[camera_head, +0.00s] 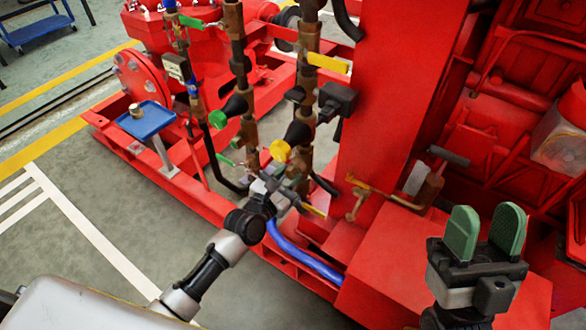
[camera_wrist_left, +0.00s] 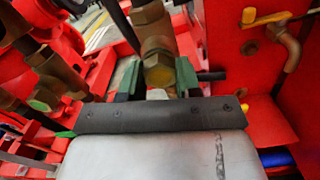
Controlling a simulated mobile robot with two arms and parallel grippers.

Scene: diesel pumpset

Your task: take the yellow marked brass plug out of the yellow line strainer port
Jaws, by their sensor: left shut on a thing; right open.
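The yellow marked brass plug (camera_wrist_left: 160,76) shows in the left wrist view as a hex head with a yellowish face, at the lower end of the brass strainer body (camera_wrist_left: 155,40). My left gripper (camera_wrist_left: 157,84) has its green fingers on either side of the plug and is shut on it. The plug looks still in line with the port; I cannot tell whether it is loose. In the head view my left gripper (camera_head: 272,182) is low at the pipework, and the plug is hidden there. My right gripper (camera_head: 485,234) is open and empty at the lower right.
A green-marked plug (camera_wrist_left: 42,103) is on the neighbouring line. A yellow cap (camera_head: 280,150) sits above my left gripper in the head view. A blue tray (camera_head: 158,127) holding a brass piece (camera_head: 135,110) stands on a post at left. A red upright panel (camera_head: 385,90) is close at right.

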